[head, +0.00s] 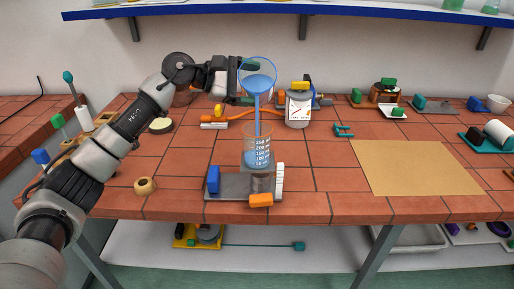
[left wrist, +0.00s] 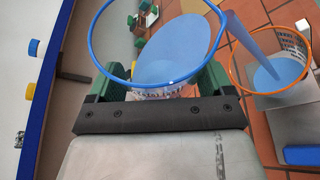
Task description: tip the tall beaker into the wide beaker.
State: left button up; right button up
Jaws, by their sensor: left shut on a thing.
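The tall beaker (head: 258,79), clear with a blue rim, is tipped in the air above the bench. My left gripper (head: 243,82) is shut on it; its green fingers sit on either side of the beaker in the left wrist view (left wrist: 160,88). Blue liquid runs in a stream from its lip down into the wide beaker (head: 258,146). The wide beaker is clear with an orange rim and printed marks, and stands upright with blue liquid inside. It also shows at the right of the left wrist view (left wrist: 240,77). My right gripper is not in view.
A white-labelled jar (head: 298,109) stands behind, to the right. A tan mat (head: 415,168) lies clear at right. A blue-edged shelf (head: 300,11) hangs above. A tape roll (head: 145,186) lies at left.

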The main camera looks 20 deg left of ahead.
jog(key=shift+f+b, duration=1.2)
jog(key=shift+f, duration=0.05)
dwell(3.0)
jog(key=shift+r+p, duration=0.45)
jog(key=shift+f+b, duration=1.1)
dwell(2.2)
